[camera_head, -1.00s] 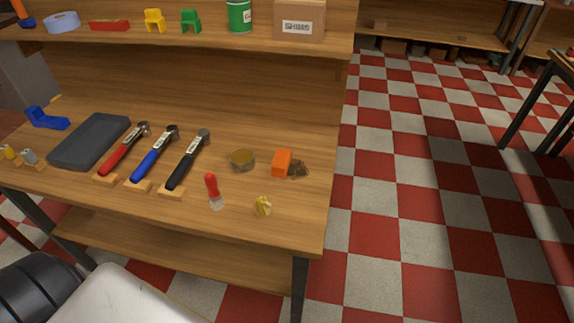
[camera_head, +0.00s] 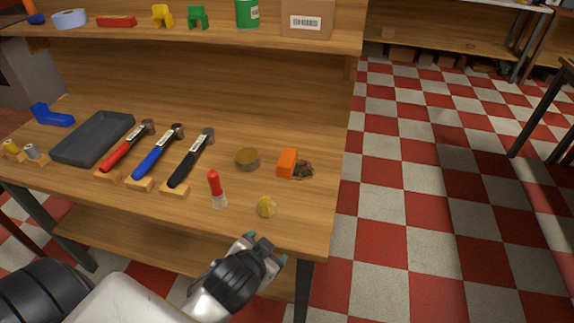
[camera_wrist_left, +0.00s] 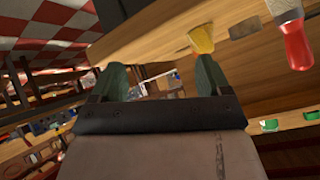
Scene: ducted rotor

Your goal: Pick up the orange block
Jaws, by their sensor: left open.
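The orange block (camera_head: 287,163) lies on the wooden workbench (camera_head: 225,215) near its right end, close to a small dark brown clump (camera_head: 304,170). My left gripper (camera_head: 266,246) is just off the bench's front edge, nearer to me than the block and apart from it. Its two fingers are spread with nothing held between them, as the left wrist view (camera_wrist_left: 161,75) shows. My right gripper is not in view.
A shelf (camera_head: 200,37) overhangs the back.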

